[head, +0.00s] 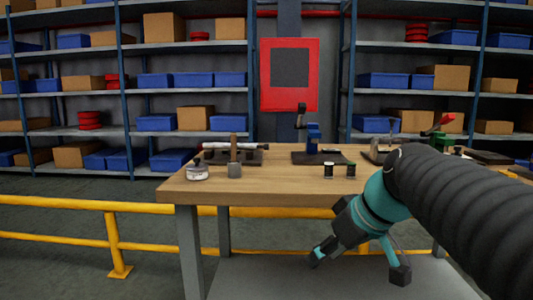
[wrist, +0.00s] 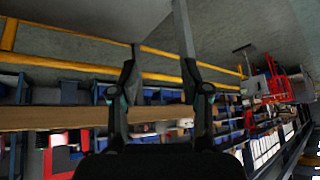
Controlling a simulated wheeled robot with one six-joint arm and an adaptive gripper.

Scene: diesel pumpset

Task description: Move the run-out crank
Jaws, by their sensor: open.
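My gripper (head: 358,264) hangs in front of the wooden workbench (head: 265,198), below its top, with its two fingers spread apart and nothing between them. In the wrist view my gripper (wrist: 158,78) also shows two separated fingers. I cannot tell for certain which part is the run-out crank. A blue stand (head: 313,138) with a dark upright arm stands on a dark plate towards the back of the bench.
A yellow rail (head: 60,204) runs at the left. Shelves with bins line the back wall.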

